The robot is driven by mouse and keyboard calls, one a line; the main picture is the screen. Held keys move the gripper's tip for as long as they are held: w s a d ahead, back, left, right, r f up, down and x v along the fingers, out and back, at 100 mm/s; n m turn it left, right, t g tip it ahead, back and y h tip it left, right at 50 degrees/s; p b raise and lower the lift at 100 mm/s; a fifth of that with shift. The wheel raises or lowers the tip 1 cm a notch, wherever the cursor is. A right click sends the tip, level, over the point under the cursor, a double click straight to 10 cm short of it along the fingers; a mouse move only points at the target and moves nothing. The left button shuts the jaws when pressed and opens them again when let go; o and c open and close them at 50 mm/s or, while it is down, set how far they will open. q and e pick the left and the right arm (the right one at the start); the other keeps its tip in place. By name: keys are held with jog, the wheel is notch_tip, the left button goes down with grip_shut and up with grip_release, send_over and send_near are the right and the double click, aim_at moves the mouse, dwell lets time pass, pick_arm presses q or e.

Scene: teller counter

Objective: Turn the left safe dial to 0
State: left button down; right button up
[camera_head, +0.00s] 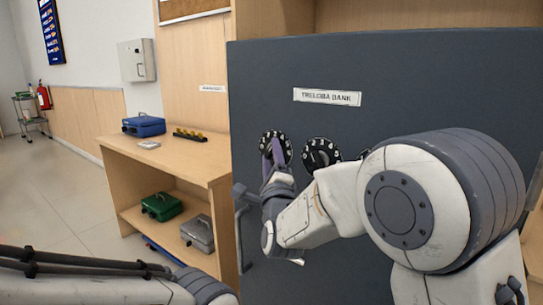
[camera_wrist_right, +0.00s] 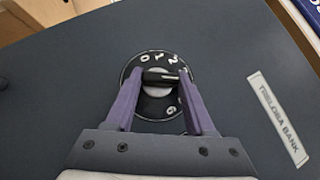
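The left safe dial (camera_head: 275,147) is a round black dial with white marks on the dark grey safe door. In the wrist view the dial face (camera_wrist_right: 160,113) shows 0, 1 and 2 along its upper edge and a 6 at the lower right. Its black bar knob (camera_wrist_right: 160,77) lies nearly crosswise between my fingertips. My right gripper (camera_head: 272,150), also in the wrist view (camera_wrist_right: 162,78), has its purple fingers apart, one on each side of the knob. I cannot tell whether they touch it. My left gripper is out of view; only part of the arm shows at lower left.
A second black dial (camera_head: 320,154) sits just right of the first, partly behind my right arm. A door handle (camera_head: 241,205) is lower left. A wooden shelf (camera_head: 185,160) with cash boxes stands left of the safe.

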grip_shut()
jog(key=shift+w+a+r+n+g+h+p, duration=0.15)
jog(key=shift+n+g+h+p, duration=1.7)
jog(key=shift+p, duration=7.15)
jog(key=shift+w+a+r+n+g+h+p, duration=0.45)
jog(key=shift+n+g+p, duration=2.6)
jog(key=shift+p, duration=5.9)
jog(key=shift+s+d+r+n+g+h+p, duration=0.25)
jog(key=shift+n+g+h+p, duration=1.65)
jog(key=shift+p, duration=7.1)
jog(key=shift+a+f+n+g+y, duration=0.1)
jog(key=shift+f+n+g+y, duration=0.15)
jog(key=shift+g+y, duration=0.35)
